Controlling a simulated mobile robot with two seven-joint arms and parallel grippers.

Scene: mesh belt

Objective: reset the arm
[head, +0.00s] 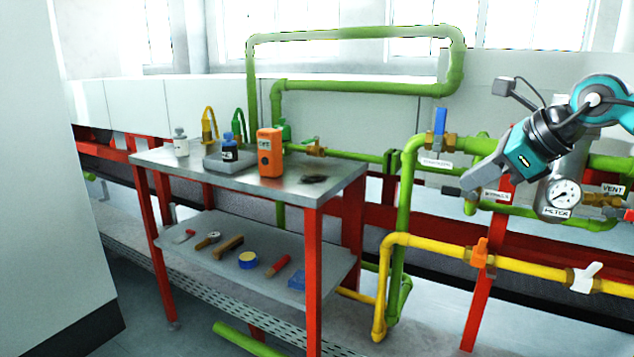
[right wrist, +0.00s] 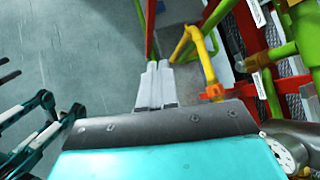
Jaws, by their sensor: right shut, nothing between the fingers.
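My right arm comes in from the right in the head view, with its teal and grey wrist in front of the green pipework. My right gripper (head: 466,190) is shut and empty, its tip beside the green pipe below the blue-handled valve (head: 440,125). In the right wrist view the two grey fingers of the right gripper (right wrist: 158,68) lie together, with nothing between them. They point toward the floor and the yellow pipe (right wrist: 200,50). I cannot tell from these views whether the fingertips touch any pipe. My left gripper is not in view.
A red-legged metal table (head: 345,175) holds an orange meter (head: 270,152), bottles and a tray; several tools lie on its lower shelf (head: 225,275). A pressure gauge (head: 563,195) is close to my right wrist. A yellow pipe (head: 530,266) with orange and white valve handles runs below.

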